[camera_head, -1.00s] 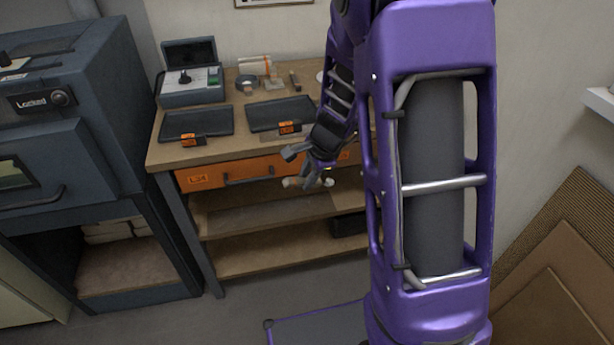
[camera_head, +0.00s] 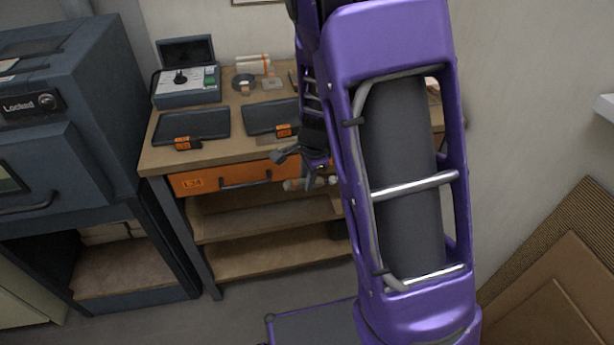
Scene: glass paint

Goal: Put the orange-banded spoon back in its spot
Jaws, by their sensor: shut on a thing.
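My gripper (camera_head: 313,181) hangs in front of the workbench's right part, near the orange drawer (camera_head: 228,178) and below the bench top's front edge. It is shut on a small pale thing (camera_head: 294,184), which shows on both sides of the fingers. Its shape fits a spoon lying roughly sideways, but no orange band can be made out. On the bench top at the back, a small stand (camera_head: 271,82) sits by pale rod-like pieces with orange bands (camera_head: 252,66). My arm hides the right part of the bench, and the spoon's spot cannot be told for certain.
Two dark flat trays (camera_head: 192,126) (camera_head: 270,116) with orange tags lie on the wooden bench top (camera_head: 215,153). A control box (camera_head: 187,88) and a dark ring (camera_head: 243,83) stand behind. A blue-grey locked kiln-like cabinet (camera_head: 75,110) stands left. Open shelves (camera_head: 265,259) lie below.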

